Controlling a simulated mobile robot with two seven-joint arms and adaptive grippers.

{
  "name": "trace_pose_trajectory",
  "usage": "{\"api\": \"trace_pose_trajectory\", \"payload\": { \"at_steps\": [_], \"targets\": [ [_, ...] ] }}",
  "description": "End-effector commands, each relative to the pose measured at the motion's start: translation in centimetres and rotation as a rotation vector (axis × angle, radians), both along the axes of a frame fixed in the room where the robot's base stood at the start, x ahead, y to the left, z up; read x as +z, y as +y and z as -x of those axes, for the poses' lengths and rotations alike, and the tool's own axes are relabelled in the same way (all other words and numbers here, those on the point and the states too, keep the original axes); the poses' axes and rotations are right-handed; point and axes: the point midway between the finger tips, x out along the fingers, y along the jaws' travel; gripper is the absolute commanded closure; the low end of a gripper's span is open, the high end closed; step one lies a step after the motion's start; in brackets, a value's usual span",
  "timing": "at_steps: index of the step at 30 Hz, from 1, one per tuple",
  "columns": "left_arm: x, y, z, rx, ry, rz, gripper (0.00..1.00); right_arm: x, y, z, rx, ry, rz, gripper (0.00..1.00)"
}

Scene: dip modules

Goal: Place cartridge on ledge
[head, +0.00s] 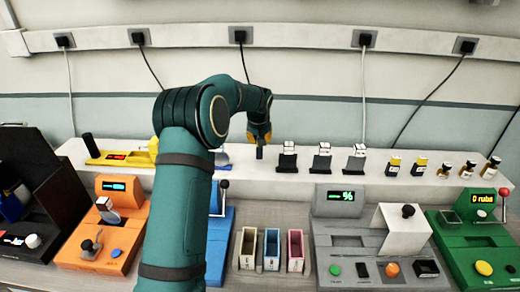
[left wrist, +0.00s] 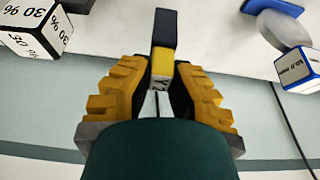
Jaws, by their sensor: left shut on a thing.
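My left gripper (head: 259,137) is over the white ledge (head: 345,179), in a gap left of the stands with white cubes. It is shut on a small cartridge (head: 260,153), which hangs upright below the fingers with its dark blue end down. In the left wrist view the fingers (left wrist: 160,80) hold the cartridge (left wrist: 164,28) by its yellow part, and the dark blue part points toward the ledge (left wrist: 215,40). I cannot tell whether its lower end touches the ledge. My right gripper is not in view.
Stands with white cubes (head: 321,158) are to the right on the ledge, then yellow-and-black cartridges (head: 420,166) and dark bottles (head: 466,169). A yellow device (head: 120,157) is at the ledge's left. Orange (head: 95,240), grey (head: 330,240) and green (head: 480,240) machines stand below.

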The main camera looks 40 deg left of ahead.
Motion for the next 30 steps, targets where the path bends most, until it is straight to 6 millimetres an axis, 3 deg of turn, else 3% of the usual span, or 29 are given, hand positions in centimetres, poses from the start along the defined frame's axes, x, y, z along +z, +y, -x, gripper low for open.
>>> {"api": "trace_pose_trajectory", "payload": {
  "at_steps": [6, 20, 21, 22, 30],
  "targets": [
    [-3.4, 0.0, 0.0, -0.001, 0.003, 0.000, 1.00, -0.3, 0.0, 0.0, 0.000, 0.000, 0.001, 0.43],
    [-4.2, 0.0, 0.0, -0.001, 0.001, 0.000, 1.00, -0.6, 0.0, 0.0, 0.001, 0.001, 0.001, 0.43],
    [-4.2, -0.1, 0.0, -0.002, 0.002, 0.000, 0.74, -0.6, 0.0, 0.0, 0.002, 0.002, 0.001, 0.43],
    [-4.1, 0.0, 0.0, -0.001, 0.002, 0.001, 0.64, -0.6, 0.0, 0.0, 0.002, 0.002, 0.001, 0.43],
    [-4.1, 0.0, 0.0, -0.001, 0.002, 0.001, 0.61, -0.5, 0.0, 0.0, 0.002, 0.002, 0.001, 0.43]
  ]
}}
